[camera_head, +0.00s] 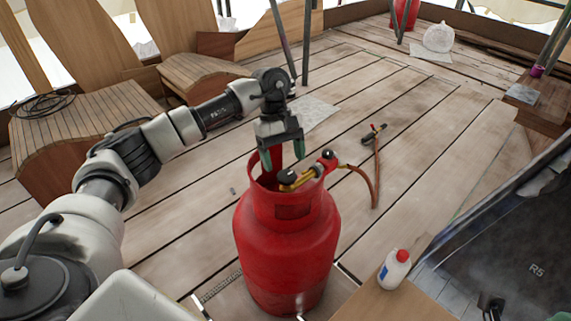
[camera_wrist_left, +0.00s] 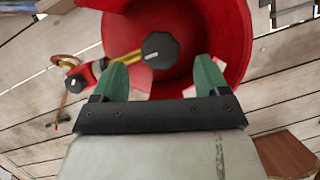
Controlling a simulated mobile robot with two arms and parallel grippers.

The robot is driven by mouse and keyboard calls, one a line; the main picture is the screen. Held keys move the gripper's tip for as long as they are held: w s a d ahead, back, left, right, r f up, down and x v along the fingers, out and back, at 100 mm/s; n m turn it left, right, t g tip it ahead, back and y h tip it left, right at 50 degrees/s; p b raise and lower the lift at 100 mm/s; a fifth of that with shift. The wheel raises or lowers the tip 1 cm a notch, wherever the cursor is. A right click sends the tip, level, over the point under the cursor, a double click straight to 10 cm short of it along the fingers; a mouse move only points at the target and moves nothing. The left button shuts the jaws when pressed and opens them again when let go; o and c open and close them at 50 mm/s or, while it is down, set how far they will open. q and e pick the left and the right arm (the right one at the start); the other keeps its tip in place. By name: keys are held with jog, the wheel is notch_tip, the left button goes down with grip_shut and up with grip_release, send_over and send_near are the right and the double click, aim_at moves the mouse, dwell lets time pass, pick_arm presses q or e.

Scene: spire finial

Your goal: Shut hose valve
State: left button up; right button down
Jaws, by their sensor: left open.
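A red gas cylinder (camera_head: 287,245) stands upright on the wooden deck in the head view; its open collar shows from above in the left wrist view (camera_wrist_left: 235,40). A brass valve (camera_head: 300,180) with a dark knob (camera_head: 288,176) sits at the collar, and the knob shows in the left wrist view (camera_wrist_left: 158,48). A red fitting with a black knob (camera_head: 328,155) joins the brass part to an orange-brown hose (camera_head: 372,185). My left gripper (camera_head: 284,160) is open and empty, pointing down above the collar's far side. Its green fingertips (camera_wrist_left: 162,80) are apart, beside the dark knob. My right gripper is not visible.
The hose ends in a torch-like piece (camera_head: 374,132) on the deck. Wooden seats (camera_head: 85,125) are at left. Open deck (camera_head: 420,130) lies right of the cylinder.

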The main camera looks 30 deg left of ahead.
pick_arm(q)
jog(key=p+v, duration=0.1)
jog(key=v, duration=0.6)
jog(key=shift+r+p, duration=0.25)
jog(key=shift+p, duration=0.15)
